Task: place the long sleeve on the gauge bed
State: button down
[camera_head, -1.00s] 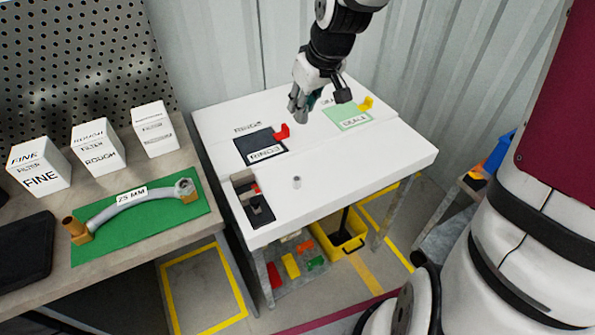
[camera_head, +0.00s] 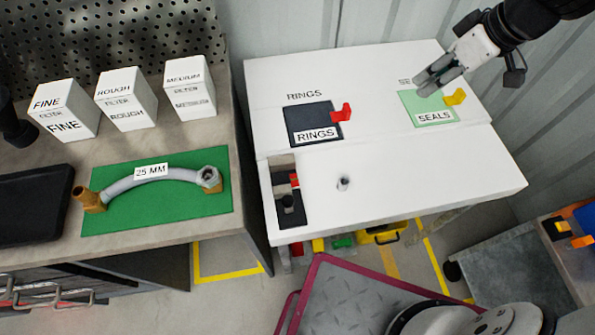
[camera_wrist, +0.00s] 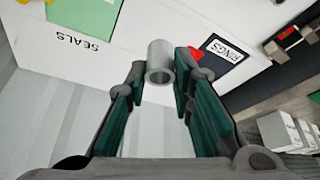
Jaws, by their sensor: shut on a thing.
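My gripper (camera_head: 438,78) is over the back right of the white table, by the green SEALS pad. In the wrist view its fingers (camera_wrist: 161,77) are closed on a grey hollow sleeve (camera_wrist: 159,58), whose open end faces the camera. In the head view the fingers hide the sleeve or it is too small to make out. A small grey cylinder (camera_head: 343,184) stands alone on the table.
A dark RINGS pad (camera_head: 298,118) with a red tab and a green SEALS pad (camera_head: 413,101) with a yellow tab lie on the table (camera_head: 440,165). The left bench holds filter boxes (camera_head: 126,98) and a hose on a green mat (camera_head: 200,219). The table's front right is clear.

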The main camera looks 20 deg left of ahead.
jog(key=s+a+f+n+g, duration=0.2)
jog(key=s+a+n+g, duration=0.15)
jog(key=a+n, duration=0.4)
jog(key=n+g+h, duration=0.3)
jog(key=n+h, duration=0.3)
jog(key=n, duration=1.5)
send_over(281, 178)
notch_tip(281, 178, down, 3)
jog(key=shift+m, duration=0.25)
jog(key=shift+f+b, duration=0.45)
jog(key=shift+f, duration=4.3)
jog(key=c, duration=1.4)
grip_release()
jog(key=shift+f, duration=0.1)
